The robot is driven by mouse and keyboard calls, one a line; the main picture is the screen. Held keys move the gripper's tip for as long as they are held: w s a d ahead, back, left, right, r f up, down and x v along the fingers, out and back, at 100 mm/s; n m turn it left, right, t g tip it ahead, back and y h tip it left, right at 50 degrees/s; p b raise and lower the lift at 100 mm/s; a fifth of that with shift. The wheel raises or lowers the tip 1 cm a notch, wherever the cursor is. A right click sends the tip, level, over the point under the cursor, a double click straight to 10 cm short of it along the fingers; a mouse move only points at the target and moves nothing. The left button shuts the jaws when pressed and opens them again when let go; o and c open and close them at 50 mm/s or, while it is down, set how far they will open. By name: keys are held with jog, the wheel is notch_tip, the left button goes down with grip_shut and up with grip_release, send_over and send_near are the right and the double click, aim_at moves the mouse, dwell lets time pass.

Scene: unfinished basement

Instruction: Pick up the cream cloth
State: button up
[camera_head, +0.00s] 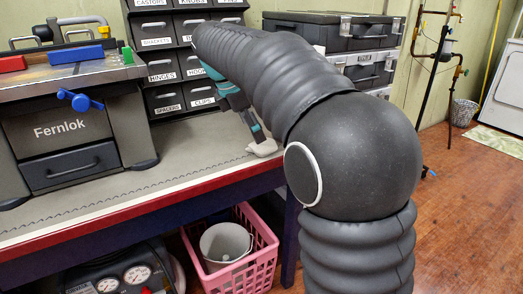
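The cream cloth (264,148) is a small crumpled lump on the grey workbench top (180,178), near its front right part. My gripper (257,137) comes down from above with its fingertips at the cloth, touching it or just over it; I cannot tell which. My dark ribbed arm hides the area right of and behind the cloth. The fingers are seen small and side-on, so whether they are open or shut on the cloth does not show.
Labelled drawers (163,70) and black cases (330,30) stand behind. The bench has a red front edge (110,220). Below are a pink crate (262,262) and a gauge unit (120,280). Bench space left of the cloth is clear.

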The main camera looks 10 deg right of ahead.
aim_at(262, 148)
jog(key=shift+w+b+x, duration=0.15)
jog(key=shift+b+x, duration=0.05)
jog(key=shift+x, duration=1.35)
jog(key=shift+w+b+x, duration=0.15)
jog(key=shift+b+x, duration=0.05)
jog(key=shift+x, duration=1.35)
jog(key=c, duration=1)
